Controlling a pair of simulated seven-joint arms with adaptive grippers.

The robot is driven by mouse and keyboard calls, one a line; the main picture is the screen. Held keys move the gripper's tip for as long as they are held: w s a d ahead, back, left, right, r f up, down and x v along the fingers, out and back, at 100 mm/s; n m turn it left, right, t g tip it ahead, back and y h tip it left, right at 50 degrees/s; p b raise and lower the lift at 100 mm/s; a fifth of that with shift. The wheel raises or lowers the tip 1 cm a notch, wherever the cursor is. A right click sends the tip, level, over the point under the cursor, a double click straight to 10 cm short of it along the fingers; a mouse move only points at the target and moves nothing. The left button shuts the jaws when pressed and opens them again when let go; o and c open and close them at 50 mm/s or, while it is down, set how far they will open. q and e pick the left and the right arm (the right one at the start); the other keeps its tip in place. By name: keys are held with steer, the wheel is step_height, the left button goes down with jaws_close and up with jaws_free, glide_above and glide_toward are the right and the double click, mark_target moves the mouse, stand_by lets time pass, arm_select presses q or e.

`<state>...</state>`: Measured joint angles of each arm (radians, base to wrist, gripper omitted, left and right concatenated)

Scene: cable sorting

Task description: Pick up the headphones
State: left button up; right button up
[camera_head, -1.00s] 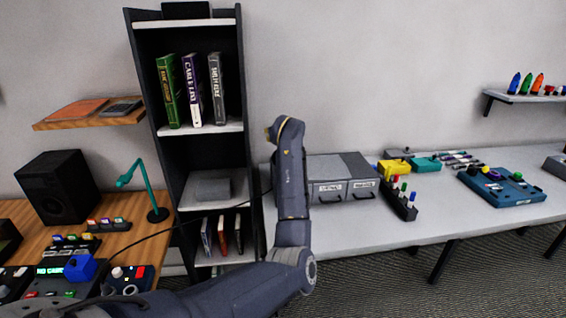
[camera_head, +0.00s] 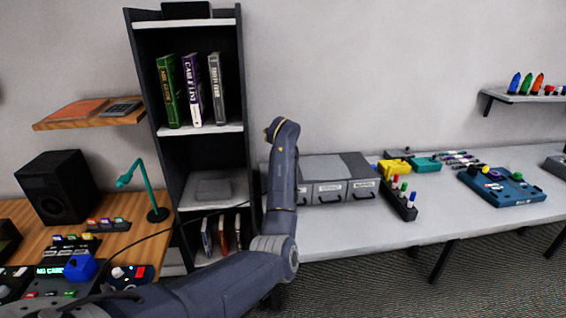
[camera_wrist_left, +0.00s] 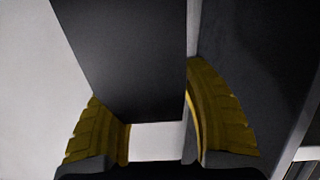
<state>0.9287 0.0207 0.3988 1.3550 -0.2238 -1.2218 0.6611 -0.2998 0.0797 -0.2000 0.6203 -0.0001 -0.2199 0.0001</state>
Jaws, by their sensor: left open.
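No headphones can be made out in either view. My left arm (camera_head: 281,180) comes in from the lower left of the head view and bends upward in front of the bookshelf's right side. Its gripper does not show clearly there. In the left wrist view my left gripper (camera_wrist_left: 155,122) is open, with its yellow ribbed fingers apart. A flat dark panel-like thing (camera_wrist_left: 130,50) shows between and beyond the fingers. I cannot tell what it is or whether a finger touches it. My right gripper is not in view.
The tall bookshelf (camera_head: 187,130) holds books and a grey object (camera_head: 208,190). A wooden desk with a speaker (camera_head: 57,188) and a teal lamp (camera_head: 131,174) stands left. The white table (camera_head: 340,230) carries grey drawers (camera_head: 345,180) and devices; its front is mostly clear.

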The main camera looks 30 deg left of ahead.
arm_select(q)
jaws_close()
stand_by(0.6)
